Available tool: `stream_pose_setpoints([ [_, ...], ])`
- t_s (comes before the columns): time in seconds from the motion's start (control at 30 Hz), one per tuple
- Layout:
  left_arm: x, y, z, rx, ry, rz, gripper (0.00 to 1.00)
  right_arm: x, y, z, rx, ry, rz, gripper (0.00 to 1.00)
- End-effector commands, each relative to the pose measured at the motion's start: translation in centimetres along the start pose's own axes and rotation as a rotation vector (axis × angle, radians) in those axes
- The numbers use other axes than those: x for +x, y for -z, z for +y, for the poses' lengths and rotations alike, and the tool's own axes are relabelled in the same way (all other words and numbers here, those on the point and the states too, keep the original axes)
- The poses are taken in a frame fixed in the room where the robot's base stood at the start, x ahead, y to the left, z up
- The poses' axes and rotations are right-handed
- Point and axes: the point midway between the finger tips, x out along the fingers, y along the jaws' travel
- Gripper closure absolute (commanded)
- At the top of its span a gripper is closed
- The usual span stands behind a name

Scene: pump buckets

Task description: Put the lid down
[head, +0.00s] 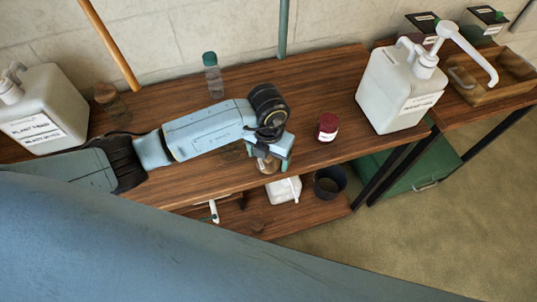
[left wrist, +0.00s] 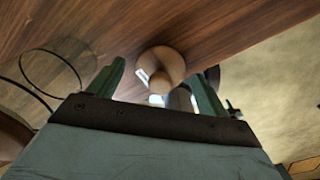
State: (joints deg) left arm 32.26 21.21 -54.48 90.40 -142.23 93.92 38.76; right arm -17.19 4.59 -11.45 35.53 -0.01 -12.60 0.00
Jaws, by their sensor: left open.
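The lid (left wrist: 172,60) is a round tan cork-like piece with a small knob. In the left wrist view it lies on the wooden bench near its front edge, between and just beyond my left gripper's two green fingers. My left gripper (head: 271,164) is open, points down at the bench edge and partly hides the lid (head: 268,166) in the head view. A clear glass jar with an open round rim (left wrist: 50,72) stands beside the gripper; my arm mostly hides it in the head view. My right gripper is not in view.
A red-lidded jar (head: 328,127) stands right of my gripper, and a white pump bucket (head: 400,90) farther right. A green-capped bottle (head: 213,80) stands behind my arm. A corked jar (head: 110,101) and another white bucket (head: 48,105) are at left. The lower shelf (head: 318,205) holds more items.

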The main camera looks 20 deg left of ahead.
Motion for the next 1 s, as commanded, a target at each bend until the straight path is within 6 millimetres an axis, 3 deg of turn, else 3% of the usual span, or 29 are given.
stream_pose_setpoints([
  [0.6, -11.1, -0.1, 0.0, 0.001, 0.001, -0.004, 0.22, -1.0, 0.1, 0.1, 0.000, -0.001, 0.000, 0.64],
  [1.0, -12.2, 0.0, 0.0, 0.000, 0.001, -0.001, 0.22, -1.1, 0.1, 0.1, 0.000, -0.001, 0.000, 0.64],
])
